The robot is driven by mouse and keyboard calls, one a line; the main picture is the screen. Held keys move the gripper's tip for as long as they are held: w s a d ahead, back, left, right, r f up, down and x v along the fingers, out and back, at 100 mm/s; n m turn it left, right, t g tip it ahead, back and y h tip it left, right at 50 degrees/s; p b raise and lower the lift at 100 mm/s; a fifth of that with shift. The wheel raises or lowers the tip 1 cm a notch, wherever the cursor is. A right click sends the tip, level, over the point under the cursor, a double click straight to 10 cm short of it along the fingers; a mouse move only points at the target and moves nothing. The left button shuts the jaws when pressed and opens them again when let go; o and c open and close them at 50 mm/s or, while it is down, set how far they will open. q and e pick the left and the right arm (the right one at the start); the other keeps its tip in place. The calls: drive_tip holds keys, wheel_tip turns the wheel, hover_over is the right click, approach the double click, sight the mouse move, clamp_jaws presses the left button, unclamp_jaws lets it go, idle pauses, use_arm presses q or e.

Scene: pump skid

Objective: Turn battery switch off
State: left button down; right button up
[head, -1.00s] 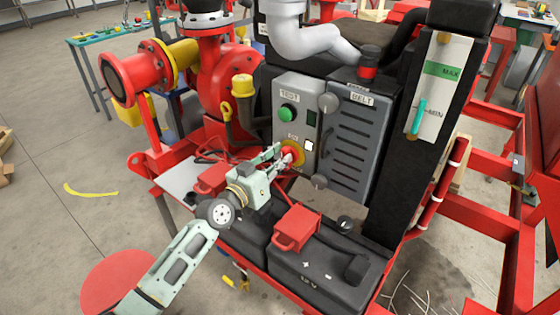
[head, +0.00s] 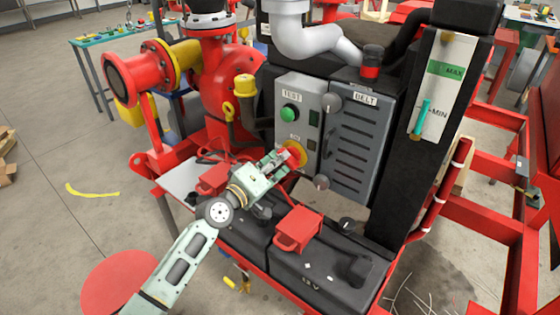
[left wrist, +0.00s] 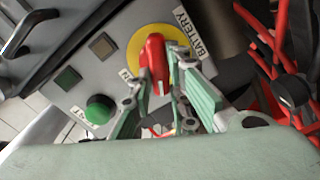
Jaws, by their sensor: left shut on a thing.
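The battery switch has a red handle (left wrist: 154,62) on a round yellow plate (left wrist: 133,47), beside a label reading BATTERY (left wrist: 190,32). In the head view the red handle (head: 296,152) and the yellow plate (head: 302,160) are low on the grey panel's left part. My left gripper (head: 285,160) reaches it from the lower left. In the left wrist view its two fingers (left wrist: 160,72) stand on either side of the red handle, shut on it. The fingers hide part of the handle and plate. My right gripper is not in view.
The grey control panel (head: 297,87) carries a green button (head: 288,112) above the switch. A louvred belt cover (head: 358,145) adjoins it on the right. Black batteries with a red terminal cover (head: 297,229) lie below my left arm. Red frame rails stand at right.

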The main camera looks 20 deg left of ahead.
use_arm(q)
drive_tip(key=n, duration=0.5)
drive_tip(key=shift+a+f+n, duration=0.1)
drive_tip(key=shift+f+n, duration=0.2)
idle(0.4)
drive_tip(key=c, duration=1.7)
unclamp_jaws()
drive_tip(key=shift+o, duration=0.2)
drive_tip(key=v, duration=1.2)
